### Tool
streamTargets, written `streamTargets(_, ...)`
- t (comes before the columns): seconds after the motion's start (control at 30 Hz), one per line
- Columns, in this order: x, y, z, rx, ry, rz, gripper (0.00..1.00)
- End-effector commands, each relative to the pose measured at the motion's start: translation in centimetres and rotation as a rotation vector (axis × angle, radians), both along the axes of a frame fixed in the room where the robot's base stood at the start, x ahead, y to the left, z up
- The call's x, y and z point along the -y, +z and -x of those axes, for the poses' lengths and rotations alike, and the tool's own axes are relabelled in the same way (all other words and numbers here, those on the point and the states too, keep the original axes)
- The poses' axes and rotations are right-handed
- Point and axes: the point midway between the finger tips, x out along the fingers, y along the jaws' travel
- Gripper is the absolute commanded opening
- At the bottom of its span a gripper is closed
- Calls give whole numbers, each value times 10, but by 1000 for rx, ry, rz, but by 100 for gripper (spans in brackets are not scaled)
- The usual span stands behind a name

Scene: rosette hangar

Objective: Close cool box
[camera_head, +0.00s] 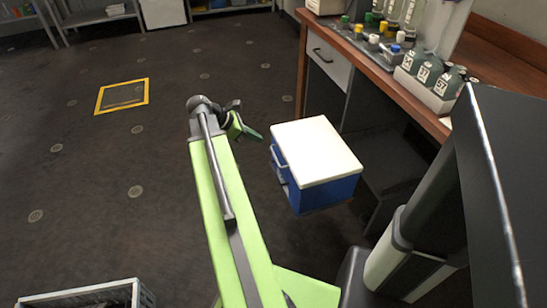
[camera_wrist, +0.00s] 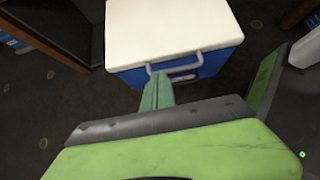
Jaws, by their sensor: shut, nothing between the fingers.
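The cool box (camera_head: 325,192) is blue with a white lid (camera_head: 316,150), and it stands low beside the wooden workbench in the head view. The lid lies flat on top of the body. A pale handle (camera_head: 279,158) is on the side facing my arm. My gripper (camera_head: 253,135) is just left of the box, its green fingers pointing toward it. In the wrist view the white lid (camera_wrist: 170,30) fills the top middle, and my shut fingers (camera_wrist: 157,92) reach toward the handle (camera_wrist: 175,60). I cannot tell whether they touch it. Nothing is held.
The wooden workbench (camera_head: 410,85) with bottles and a white rack (camera_head: 430,88) stands at the right. Open dark floor lies to the left, with a yellow-framed square (camera_head: 122,96). A grey crate (camera_head: 90,296) is at the bottom left. Shelves stand at the back.

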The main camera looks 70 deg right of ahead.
Motion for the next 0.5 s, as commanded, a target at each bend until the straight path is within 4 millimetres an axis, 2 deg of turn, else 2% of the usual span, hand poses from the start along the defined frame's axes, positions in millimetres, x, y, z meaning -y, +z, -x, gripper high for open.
streamTargets(0.17, 4, -8, 5, 1, -1, -1, 0)
streamTargets(0.5, 32, -57, 40, 3, -3, -1, 0)
